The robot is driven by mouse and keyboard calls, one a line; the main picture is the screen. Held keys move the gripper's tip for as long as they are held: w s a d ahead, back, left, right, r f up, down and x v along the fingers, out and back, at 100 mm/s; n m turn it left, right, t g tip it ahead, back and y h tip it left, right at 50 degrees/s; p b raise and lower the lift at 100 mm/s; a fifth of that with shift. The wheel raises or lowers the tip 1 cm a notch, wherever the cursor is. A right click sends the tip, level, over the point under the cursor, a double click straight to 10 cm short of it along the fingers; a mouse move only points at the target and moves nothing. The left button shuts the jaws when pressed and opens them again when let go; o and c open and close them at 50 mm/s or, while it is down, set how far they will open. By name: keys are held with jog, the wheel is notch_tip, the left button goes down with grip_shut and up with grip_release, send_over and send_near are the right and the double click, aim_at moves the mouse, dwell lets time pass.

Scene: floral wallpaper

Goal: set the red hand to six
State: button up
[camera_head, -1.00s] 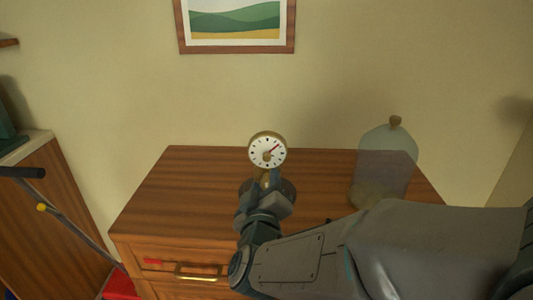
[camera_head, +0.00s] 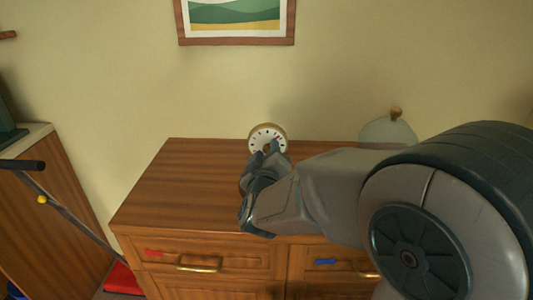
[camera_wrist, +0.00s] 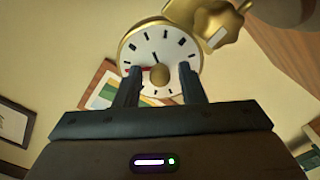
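A brass-rimmed clock (camera_head: 267,131) with a white face and black marks stands on the wooden chest. In the wrist view the clock face (camera_wrist: 178,45) appears turned over, with a brass knob (camera_wrist: 160,75) at its centre. A short piece of the red hand (camera_wrist: 147,70) shows left of the knob, partly hidden by a finger. A black hand (camera_wrist: 155,57) points up and slightly left there. My gripper (camera_wrist: 160,75) is open, its two fingers on either side of the knob with gaps visible. In the head view my gripper (camera_head: 264,148) covers the lower face.
The chest top (camera_head: 190,180) is clear on the left. A scalloped brass piece (camera_wrist: 217,30) lies beside the clock face in the wrist view. A framed picture (camera_head: 235,42) hangs behind.

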grip_shut()
jog(key=shift+m, duration=0.3)
jog(key=shift+f+m+b, duration=0.15)
jog(key=shift+m+b, duration=0.9)
jog(key=shift+m, duration=0.15)
jog(key=m+b, duration=0.2)
jog(key=m, duration=0.1)
jog(key=shift+m, duration=0.3)
jog(key=m+b, duration=0.5)
jog(key=m, duration=0.1)
jog(key=m+b, duration=0.5)
jog(key=m, duration=0.2)
jog(key=shift+m, duration=0.3)
jog(key=m+b, duration=0.3)
jog(key=m, duration=0.3)
jog(key=shift+b, duration=0.35)
jog(key=shift+m, duration=0.3)
